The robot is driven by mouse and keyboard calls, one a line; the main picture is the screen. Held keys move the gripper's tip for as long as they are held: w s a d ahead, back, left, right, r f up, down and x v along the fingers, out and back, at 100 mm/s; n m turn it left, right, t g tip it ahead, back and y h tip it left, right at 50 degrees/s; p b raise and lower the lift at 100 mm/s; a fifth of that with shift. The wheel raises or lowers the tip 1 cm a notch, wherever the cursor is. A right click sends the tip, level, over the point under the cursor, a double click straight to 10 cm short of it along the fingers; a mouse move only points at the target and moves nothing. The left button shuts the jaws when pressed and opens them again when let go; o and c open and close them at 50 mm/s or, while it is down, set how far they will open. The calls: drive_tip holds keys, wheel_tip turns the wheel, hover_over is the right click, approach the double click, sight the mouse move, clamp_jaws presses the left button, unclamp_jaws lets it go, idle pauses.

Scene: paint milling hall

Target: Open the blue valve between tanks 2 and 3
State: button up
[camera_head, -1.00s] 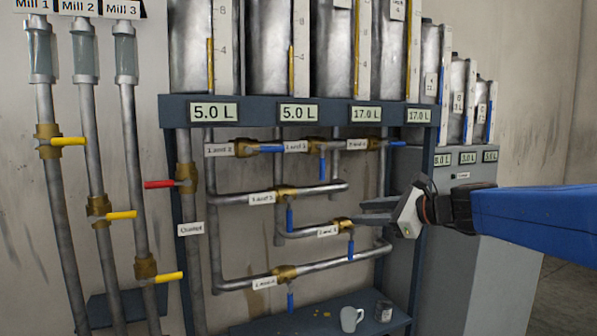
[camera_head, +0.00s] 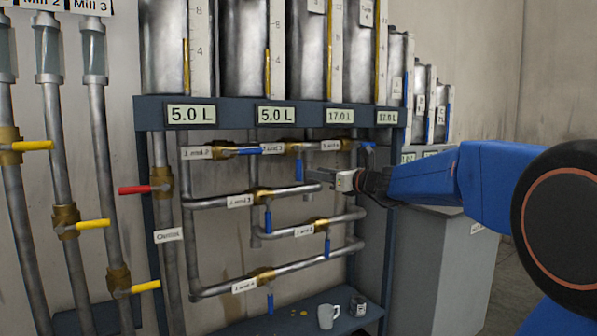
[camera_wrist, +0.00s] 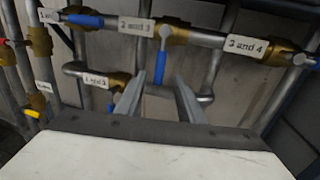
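The valve between tanks 2 and 3 (camera_head: 294,147) has a brass body on the top horizontal pipe, just right of the "2 and 3" label (camera_head: 272,148). Its blue handle (camera_head: 299,169) hangs straight down, across the pipe. In the wrist view the handle (camera_wrist: 160,66) shows just beyond the fingertips, between them in the picture. My gripper (camera_head: 318,173) is right of the handle in the head view, near its height. Its two fingers (camera_wrist: 158,80) are spread with an empty gap. I cannot tell how far the handle is from the fingertips.
The "1 and 2" valve (camera_head: 226,152) and the "3 and 4" valve (camera_head: 350,145) flank it, their blue handles along the pipe. Lower blue valves (camera_head: 262,195) sit below. A red-handled valve (camera_head: 160,184) is at left. A mug (camera_head: 328,315) stands on the bottom shelf.

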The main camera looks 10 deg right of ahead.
sight(301, 170)
drive_tip(key=x, duration=0.9)
drive_tip(key=shift+w+a, duration=0.1)
drive_tip(key=shift+c, duration=0.4)
clamp_jaws()
